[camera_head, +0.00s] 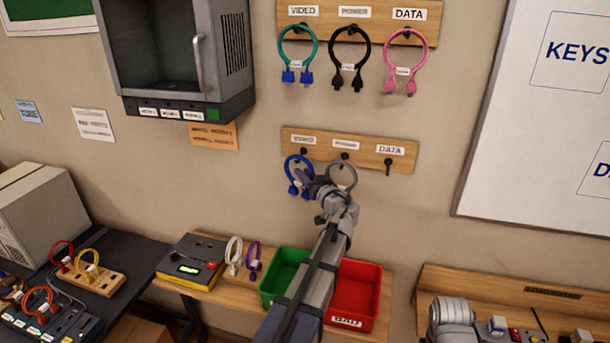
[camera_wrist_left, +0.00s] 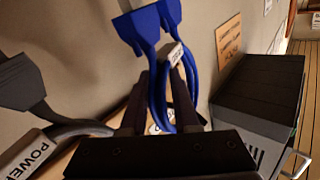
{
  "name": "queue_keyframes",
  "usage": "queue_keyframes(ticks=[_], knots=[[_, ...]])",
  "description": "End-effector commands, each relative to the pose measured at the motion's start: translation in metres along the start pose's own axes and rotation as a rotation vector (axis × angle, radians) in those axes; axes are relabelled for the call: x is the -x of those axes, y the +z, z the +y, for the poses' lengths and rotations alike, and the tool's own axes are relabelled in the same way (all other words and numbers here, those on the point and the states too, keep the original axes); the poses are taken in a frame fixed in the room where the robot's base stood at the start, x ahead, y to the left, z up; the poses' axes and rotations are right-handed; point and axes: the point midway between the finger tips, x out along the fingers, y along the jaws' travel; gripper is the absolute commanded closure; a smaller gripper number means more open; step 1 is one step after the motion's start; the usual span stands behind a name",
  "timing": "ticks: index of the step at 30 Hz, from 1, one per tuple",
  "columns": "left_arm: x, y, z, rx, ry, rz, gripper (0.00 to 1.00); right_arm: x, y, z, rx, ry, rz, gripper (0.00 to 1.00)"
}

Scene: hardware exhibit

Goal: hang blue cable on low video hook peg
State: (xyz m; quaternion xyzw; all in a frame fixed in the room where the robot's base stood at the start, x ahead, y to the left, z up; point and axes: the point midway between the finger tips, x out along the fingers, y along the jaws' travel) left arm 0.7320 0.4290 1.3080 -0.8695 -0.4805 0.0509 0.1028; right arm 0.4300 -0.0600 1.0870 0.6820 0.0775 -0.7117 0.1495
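The blue cable (camera_head: 299,172) hangs as a loop at the VIDEO peg (camera_head: 302,154) of the low wooden board, its blue plugs down. In the left wrist view the blue cable (camera_wrist_left: 197,75) fills the middle, plugs at the top of the picture. My left gripper (camera_head: 313,183) is at the cable's lower right; in the wrist view the fingers (camera_wrist_left: 161,85) stand apart with a cable strand and white tag between or just beyond them. Whether they touch the cable is unclear. The loop's contact with the peg is hidden.
A grey cable (camera_head: 342,175) hangs on the low POWER peg, close beside my left gripper. The low DATA peg (camera_head: 388,166) is bare. Above, the upper board (camera_head: 440,22) holds teal, black and pink cables. Green (camera_head: 277,285) and red (camera_head: 372,275) bins stand below.

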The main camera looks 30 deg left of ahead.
Motion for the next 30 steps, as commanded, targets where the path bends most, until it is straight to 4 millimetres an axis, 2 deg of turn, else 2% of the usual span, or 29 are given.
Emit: queue_keyframes(ticks=[1, 6, 15, 25, 30], knots=[[0.000, 0.000, 0.000, 0.000, 0.000, 0.000, 0.64, 0.000, 0.000, 0.000, 0.000, 0.000, 0.000, 0.45], [0.000, 0.000, 0.000, 0.000, 0.000, 0.000, 0.45, 0.000, 0.000, 0.000, 0.000, 0.000, 0.000, 0.45], [0.004, 0.000, 0.000, 0.001, 0.001, 0.000, 0.45, 0.000, 0.000, 0.000, 0.000, 0.000, 0.000, 0.45], [0.054, 0.001, -0.001, 0.000, 0.003, 0.000, 0.45, -0.001, 0.000, 0.000, 0.000, 0.000, 0.000, 0.45], [0.072, 0.000, 0.000, 0.000, 0.002, 0.000, 0.45, -0.001, 0.000, 0.000, 0.000, 0.000, 0.000, 0.45]])
